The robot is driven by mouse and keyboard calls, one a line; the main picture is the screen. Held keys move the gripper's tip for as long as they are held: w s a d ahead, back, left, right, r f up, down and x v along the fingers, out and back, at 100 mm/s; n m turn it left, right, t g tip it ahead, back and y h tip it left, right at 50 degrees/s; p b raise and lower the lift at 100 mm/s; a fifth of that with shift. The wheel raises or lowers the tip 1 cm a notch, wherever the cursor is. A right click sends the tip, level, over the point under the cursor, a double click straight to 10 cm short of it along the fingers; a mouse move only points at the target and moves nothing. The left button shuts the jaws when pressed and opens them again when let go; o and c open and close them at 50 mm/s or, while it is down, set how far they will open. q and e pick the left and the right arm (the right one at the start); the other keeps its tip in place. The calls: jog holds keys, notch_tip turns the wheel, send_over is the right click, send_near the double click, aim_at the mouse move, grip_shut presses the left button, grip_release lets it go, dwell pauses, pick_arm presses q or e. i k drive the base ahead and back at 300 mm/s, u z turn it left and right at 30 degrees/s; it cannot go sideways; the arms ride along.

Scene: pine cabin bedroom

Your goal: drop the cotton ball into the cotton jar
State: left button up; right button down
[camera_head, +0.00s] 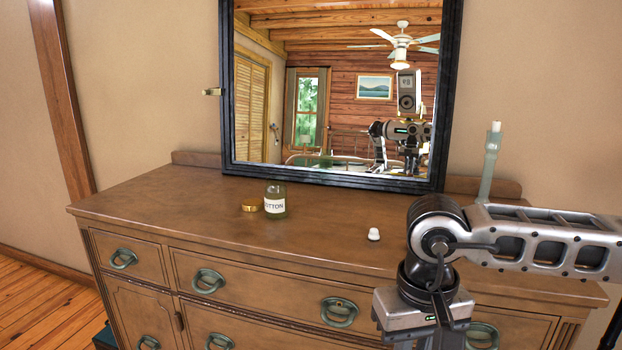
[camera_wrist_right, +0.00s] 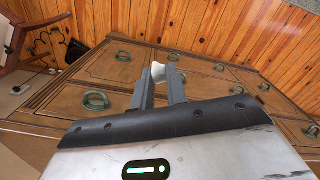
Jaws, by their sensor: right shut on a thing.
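The cotton jar (camera_head: 275,202) is a small glass jar with a white label ending in "OTTON". It stands upright and open on the dresser top, left of centre in the head view. Its gold lid (camera_head: 250,205) lies just left of it. In the right wrist view my right gripper (camera_wrist_right: 159,82) is shut on the white cotton ball (camera_wrist_right: 158,71), held between its fingertips. In the head view my right wrist is in front of the dresser at lower right, right of the jar; its fingers and the ball are out of frame. My left gripper is not in view.
The wooden dresser (camera_head: 160,205) has a small white object (camera_head: 374,234) on its top, between jar and right arm. A pale green candlestick (camera_head: 489,165) stands behind my right arm. A dark-framed mirror (camera_head: 228,120) rises behind the jar. The dresser top left of the lid is clear.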

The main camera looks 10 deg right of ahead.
aim_at(273, 215)
jog(key=z, duration=0.45)
jog(key=k, duration=1.05)
jog(key=u, duration=0.4)
jog(key=i, duration=0.7)
jog(key=u, duration=0.5)
jog(key=i, duration=0.9)
jog(key=z, duration=0.25)
